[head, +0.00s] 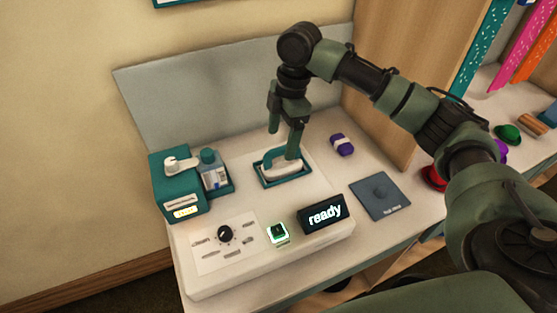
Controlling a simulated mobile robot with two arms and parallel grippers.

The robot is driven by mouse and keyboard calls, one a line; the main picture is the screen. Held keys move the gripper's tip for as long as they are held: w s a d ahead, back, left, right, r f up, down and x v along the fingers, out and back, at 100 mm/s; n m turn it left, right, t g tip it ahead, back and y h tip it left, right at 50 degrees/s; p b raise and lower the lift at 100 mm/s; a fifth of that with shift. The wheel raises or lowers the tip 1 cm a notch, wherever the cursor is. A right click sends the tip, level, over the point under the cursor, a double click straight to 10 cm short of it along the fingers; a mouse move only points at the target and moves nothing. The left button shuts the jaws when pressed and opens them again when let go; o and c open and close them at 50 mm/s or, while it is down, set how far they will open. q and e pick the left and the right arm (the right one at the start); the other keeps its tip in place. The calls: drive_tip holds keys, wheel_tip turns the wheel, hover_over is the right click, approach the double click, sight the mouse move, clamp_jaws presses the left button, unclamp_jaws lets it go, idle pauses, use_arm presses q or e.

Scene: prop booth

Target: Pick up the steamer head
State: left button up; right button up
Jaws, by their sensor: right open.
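The steamer head (281,168) appears to be the white and teal piece lying in a teal-rimmed tray (262,182) in the middle of the white counter. My right gripper (283,142) comes down from above with its fingers pointing at it. The fingers are apart; one is over the steamer head's right part, and I cannot tell whether it touches. The other finger hangs above and behind it. My left gripper is not in view.
A teal unit (170,190) with a bottle (213,170) stands left. A control panel (225,245) and a "ready" display (323,213) are in front. A purple bundle (342,145) and a dark plate (380,197) lie right. A grey panel (200,95) stands behind.

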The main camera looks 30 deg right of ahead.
sight(282, 148)
drive_tip(key=f, duration=0.3)
drive_tip(key=shift+s+a+f+p, duration=0.1)
drive_tip(key=shift+s+a+p, duration=0.05)
drive_tip(key=shift+s+p, duration=0.25)
wheel_tip(282, 148, down, 3)
drive_tip(key=shift+w+a+f, duration=0.1)
drive_tip(key=shift+a+f, duration=0.05)
drive_tip(key=c, duration=1.5)
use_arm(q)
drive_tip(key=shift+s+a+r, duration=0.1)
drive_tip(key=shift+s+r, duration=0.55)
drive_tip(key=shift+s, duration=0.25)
use_arm(e)
clamp_jaws()
